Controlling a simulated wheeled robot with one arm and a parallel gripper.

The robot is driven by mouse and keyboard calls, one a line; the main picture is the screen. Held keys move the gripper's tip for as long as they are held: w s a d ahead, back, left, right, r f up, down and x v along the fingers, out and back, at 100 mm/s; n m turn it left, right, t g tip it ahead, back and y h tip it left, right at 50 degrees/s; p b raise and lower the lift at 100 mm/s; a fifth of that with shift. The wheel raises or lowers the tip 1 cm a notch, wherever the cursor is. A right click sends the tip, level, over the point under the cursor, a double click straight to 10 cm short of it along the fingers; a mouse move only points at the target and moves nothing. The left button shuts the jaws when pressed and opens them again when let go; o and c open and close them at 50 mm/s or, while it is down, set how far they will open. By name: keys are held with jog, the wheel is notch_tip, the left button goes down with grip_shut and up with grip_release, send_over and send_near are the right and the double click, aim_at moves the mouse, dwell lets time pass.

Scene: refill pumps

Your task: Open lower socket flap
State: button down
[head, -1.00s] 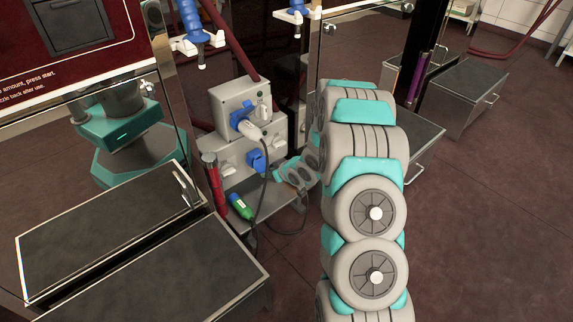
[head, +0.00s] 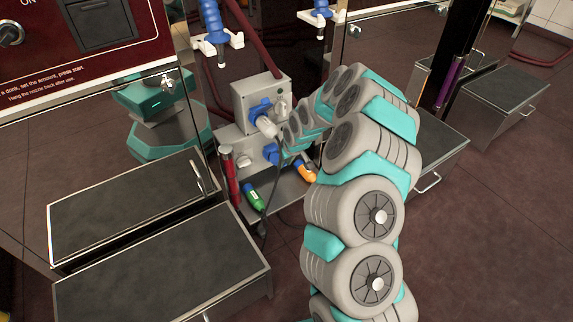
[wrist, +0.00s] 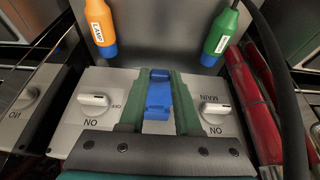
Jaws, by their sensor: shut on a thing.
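The lower socket box (head: 232,140) has a blue socket flap (head: 270,153) on its front. In the wrist view the blue flap (wrist: 158,98) lies between the two green fingers of my gripper (wrist: 160,80), which is shut on it. I cannot tell how far the flap is tilted. A knob marked ON stands on each side, the left knob (wrist: 92,100) and the right knob (wrist: 215,108). In the head view my arm's end reaches the box from the right, and the fingertips are not clear.
On the shelf below lie a green plug (head: 254,198) and an orange plug (head: 306,172). A red cylinder (head: 231,178) stands left of the box. Low dark-topped boxes (head: 130,205) stand at the left.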

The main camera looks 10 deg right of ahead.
jog(key=shift+w+r+g, duration=0.15)
jog(key=shift+r+g, duration=0.25)
dwell(0.5)
jog(key=c, duration=0.6)
grip_release()
jog(key=a+v, duration=0.1)
jog(key=v, duration=0.6)
jog(key=shift+d+r+b, duration=0.35)
jog(key=shift+d, duration=0.05)
jog(key=shift+c, duration=0.4)
